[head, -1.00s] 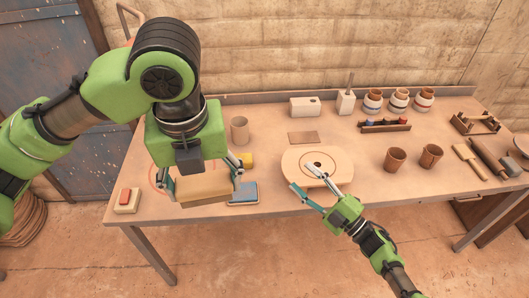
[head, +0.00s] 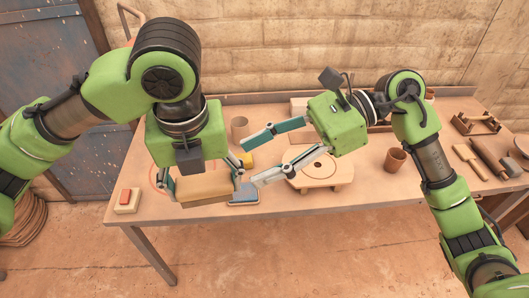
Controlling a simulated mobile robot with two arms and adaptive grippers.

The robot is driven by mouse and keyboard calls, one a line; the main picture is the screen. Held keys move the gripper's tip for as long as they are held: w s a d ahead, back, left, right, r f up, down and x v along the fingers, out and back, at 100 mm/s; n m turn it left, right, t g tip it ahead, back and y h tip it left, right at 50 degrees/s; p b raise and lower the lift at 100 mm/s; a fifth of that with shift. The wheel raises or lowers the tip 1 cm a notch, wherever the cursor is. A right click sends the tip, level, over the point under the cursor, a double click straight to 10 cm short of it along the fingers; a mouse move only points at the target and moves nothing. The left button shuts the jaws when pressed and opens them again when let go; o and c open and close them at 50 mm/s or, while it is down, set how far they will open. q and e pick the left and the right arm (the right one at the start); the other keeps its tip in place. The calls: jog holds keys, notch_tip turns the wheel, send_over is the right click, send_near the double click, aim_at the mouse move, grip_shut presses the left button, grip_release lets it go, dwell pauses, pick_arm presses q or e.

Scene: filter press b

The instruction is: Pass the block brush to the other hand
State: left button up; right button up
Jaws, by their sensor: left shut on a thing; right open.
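The block brush (head: 204,187), a light wooden block, hangs above the front left part of the table in the head view. My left gripper (head: 204,178) comes down over it from above and is shut on it, one finger at each end. The brush's underside is hidden from this angle. My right gripper (head: 249,162) is open and empty, its two fingers pointing left toward the right end of the brush. The fingertips are close to the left gripper's right finger; I cannot tell the exact gap in depth.
Below the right gripper are a blue-grey flat item (head: 243,194) and a round wooden stand (head: 325,180). A brown cup (head: 239,128) stands behind. A red-topped block (head: 126,201) lies at the table's left. Another cup (head: 396,160) and a roller (head: 489,158) are at right.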

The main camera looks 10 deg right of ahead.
aim_at(203, 184)
jog(key=x, duration=1.1)
jog(key=shift+a, duration=0.25)
jog(key=shift+c, duration=0.2)
jog(key=c, duration=1.2)
pick_arm(q)
jog(key=o, duration=1.1)
